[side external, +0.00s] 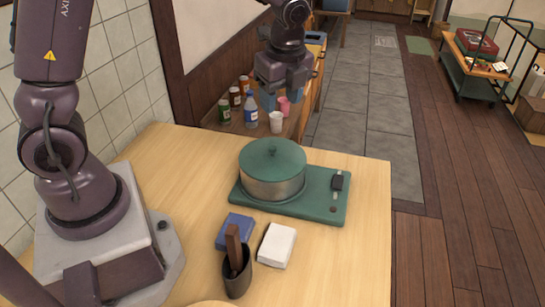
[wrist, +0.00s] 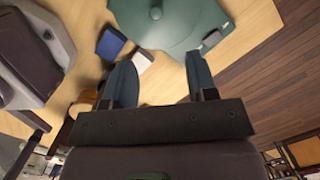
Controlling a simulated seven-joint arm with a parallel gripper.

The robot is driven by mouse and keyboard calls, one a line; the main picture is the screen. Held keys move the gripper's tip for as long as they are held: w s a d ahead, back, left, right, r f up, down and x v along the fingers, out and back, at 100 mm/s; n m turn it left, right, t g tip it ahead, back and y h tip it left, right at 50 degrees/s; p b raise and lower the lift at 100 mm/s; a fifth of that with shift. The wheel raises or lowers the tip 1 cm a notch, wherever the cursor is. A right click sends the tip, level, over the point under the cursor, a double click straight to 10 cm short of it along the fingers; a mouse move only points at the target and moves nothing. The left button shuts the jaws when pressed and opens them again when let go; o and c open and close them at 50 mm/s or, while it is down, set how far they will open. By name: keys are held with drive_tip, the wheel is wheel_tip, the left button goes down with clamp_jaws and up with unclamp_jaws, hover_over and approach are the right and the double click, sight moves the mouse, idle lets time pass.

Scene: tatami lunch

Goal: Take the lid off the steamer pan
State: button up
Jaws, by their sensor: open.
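The steamer pan (side external: 262,189) has a metal side and stands on a green hot plate (side external: 318,210) on the wooden table. Its round green lid (side external: 258,158) sits flat on top, with a small knob in the middle. The lid's knob also shows at the top of the wrist view (wrist: 156,13), where the lid blends into the green plate.
A blue box (side external: 235,231), a white box (side external: 277,245) and a dark utensil cup (side external: 237,280) stand in front of the pan. Bottles (side external: 251,108) and cups (side external: 277,122) stand on a shelf behind the table. The table's right front is clear.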

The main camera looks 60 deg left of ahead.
sight(273, 146)
drive_tip(key=shift+m, duration=0.5)
drive_tip(key=f, duration=0.4)
drive_tip(key=a+f, duration=0.1)
drive_tip(key=f, duration=0.3)
drive_tip(key=a+f, duration=0.1)
drive_tip(key=f, duration=0.4)
drive_tip(key=shift+s, duration=0.25)
clamp_jaws()
